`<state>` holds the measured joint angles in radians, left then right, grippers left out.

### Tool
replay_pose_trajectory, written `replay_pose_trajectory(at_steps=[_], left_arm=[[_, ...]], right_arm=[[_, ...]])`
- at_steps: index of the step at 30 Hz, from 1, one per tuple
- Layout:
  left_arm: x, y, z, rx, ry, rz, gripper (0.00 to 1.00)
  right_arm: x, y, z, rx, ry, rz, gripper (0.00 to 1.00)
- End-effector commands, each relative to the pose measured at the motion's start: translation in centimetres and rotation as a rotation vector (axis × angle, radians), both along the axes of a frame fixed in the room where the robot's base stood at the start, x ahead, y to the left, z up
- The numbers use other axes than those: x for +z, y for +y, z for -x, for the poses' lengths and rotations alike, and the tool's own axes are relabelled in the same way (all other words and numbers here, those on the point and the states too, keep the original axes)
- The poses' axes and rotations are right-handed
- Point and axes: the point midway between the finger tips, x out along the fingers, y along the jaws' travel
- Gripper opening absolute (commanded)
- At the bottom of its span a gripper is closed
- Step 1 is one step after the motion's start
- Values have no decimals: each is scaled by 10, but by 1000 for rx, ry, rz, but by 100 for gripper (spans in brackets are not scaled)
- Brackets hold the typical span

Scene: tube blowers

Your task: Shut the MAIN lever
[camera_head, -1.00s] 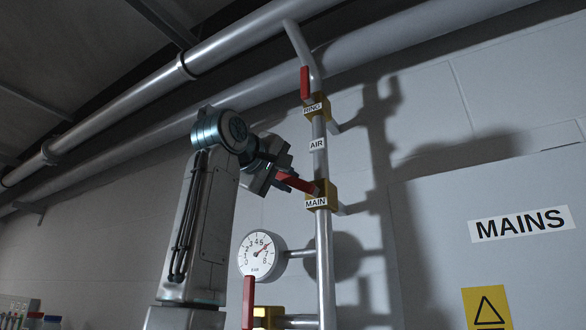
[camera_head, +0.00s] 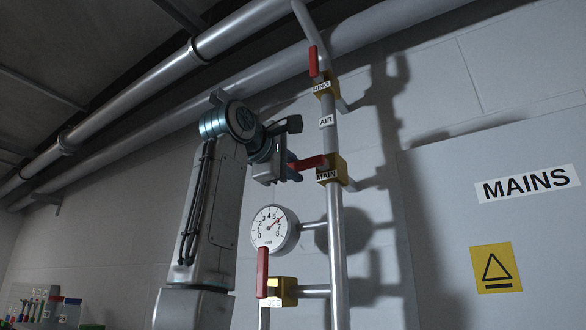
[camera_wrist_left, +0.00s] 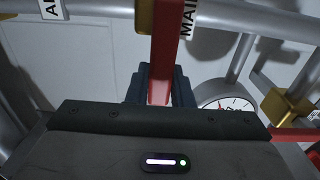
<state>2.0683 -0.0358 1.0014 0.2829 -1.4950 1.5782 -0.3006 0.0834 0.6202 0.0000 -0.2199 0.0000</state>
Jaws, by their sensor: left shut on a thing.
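The red MAIN lever (camera_head: 312,162) sticks out to the left, about level, from the yellow MAIN valve (camera_head: 333,176) on the vertical pipe. My left gripper (camera_head: 291,168) is shut on the lever's outer part. In the left wrist view, the red lever (camera_wrist_left: 164,50) runs down between the dark fingers (camera_wrist_left: 160,88). My right gripper is not in view.
Above is the RING valve with an upright red lever (camera_head: 313,62). Below are a round gauge (camera_head: 274,228) and another yellow valve (camera_head: 284,291) with an upright red lever (camera_head: 262,272). A MAINS panel (camera_head: 440,230) is at the right.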

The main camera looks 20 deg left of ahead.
Motion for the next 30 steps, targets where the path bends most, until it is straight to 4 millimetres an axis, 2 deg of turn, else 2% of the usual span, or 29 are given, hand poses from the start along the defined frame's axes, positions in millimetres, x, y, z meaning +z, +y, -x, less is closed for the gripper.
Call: replay_pose_trajectory(at_steps=[11,12,14,15,24,30], left_arm=[[-1,0,-1,0,5,6,0],[-1,0,-1,0,5,6,28],[-1,0,-1,0,5,6,40],[-1,0,-1,0,5,5,42],[-2,1,2,0,2,3,42],[-5,10,28,0,0,4,42]], right_arm=[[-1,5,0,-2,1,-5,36],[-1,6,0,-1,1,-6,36],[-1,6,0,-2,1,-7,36],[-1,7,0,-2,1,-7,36],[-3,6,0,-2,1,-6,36],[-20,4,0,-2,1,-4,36]])
